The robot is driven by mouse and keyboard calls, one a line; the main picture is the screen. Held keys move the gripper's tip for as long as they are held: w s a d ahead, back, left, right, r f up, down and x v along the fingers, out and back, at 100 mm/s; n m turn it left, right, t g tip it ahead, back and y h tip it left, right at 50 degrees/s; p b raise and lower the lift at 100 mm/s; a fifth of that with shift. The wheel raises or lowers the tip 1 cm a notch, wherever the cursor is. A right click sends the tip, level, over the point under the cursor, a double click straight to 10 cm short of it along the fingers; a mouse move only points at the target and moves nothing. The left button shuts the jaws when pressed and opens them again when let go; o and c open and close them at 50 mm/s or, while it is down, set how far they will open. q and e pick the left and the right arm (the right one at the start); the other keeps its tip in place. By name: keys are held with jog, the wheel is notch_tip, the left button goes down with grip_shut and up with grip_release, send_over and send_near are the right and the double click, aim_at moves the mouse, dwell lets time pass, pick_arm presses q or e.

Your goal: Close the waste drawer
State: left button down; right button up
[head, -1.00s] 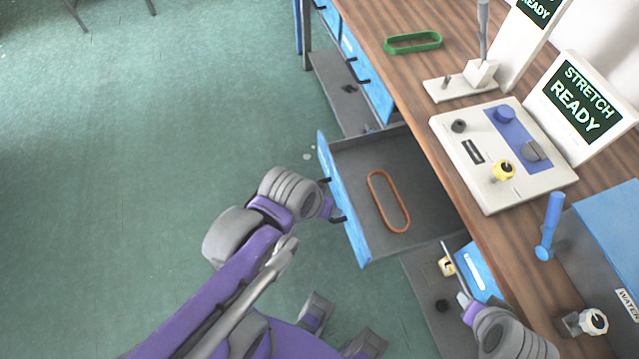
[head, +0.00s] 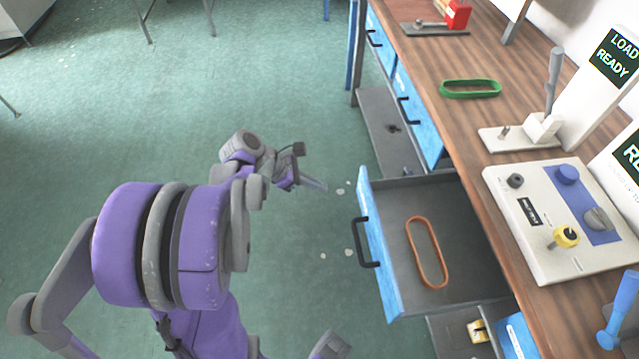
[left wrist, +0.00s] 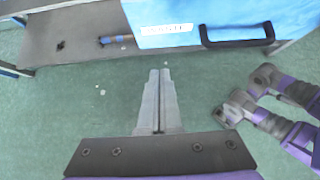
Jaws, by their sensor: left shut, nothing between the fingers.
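The waste drawer (head: 378,245) stands pulled out below the bench top in the head view. Its blue front has a dark bar handle (head: 366,243), and an orange loop (head: 427,252) lies inside it. In the left wrist view the blue front (left wrist: 130,18) carries a label reading WASTE (left wrist: 166,31), with the handle (left wrist: 237,38) to its right. My left gripper (head: 322,186) is shut and empty. It points at the far end of the drawer front, with a gap between. Its fingers (left wrist: 160,74) lie together below the label.
The wooden bench (head: 455,55) carries a green loop (head: 470,88), a white control panel (head: 560,215) and a screen reading LOAD READY (head: 617,57). Another blue drawer (head: 417,110) stands beyond, shut. The green floor left of the drawer is open.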

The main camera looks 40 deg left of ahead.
aim_at(361, 197)
pick_arm(q)
jog(key=x, duration=0.3)
jog(key=r+x, duration=0.1)
jog(key=x, duration=0.2)
jog(key=w+x, duration=0.1)
jog(key=x, duration=0.2)
jog(key=shift+w+d+r+b, duration=0.1)
jog(key=shift+d+r+b, duration=0.2)
jog(key=shift+d, duration=0.1)
jog(key=shift+w+d, duration=0.3)
jog(key=shift+w, duration=0.05)
jog(key=w+d, duration=0.5)
jog(key=w, duration=0.1)
jog(key=w+d+b, duration=0.1)
jog(key=w+d, duration=0.4)
jog(key=w, duration=0.1)
jog(key=w+d+b, duration=0.1)
jog(key=w+d, duration=0.5)
jog(key=shift+w, duration=0.25)
jog(key=shift+w+d, duration=0.2)
jog(key=shift+w, duration=0.15)
jog(key=shift+w+r, duration=0.1)
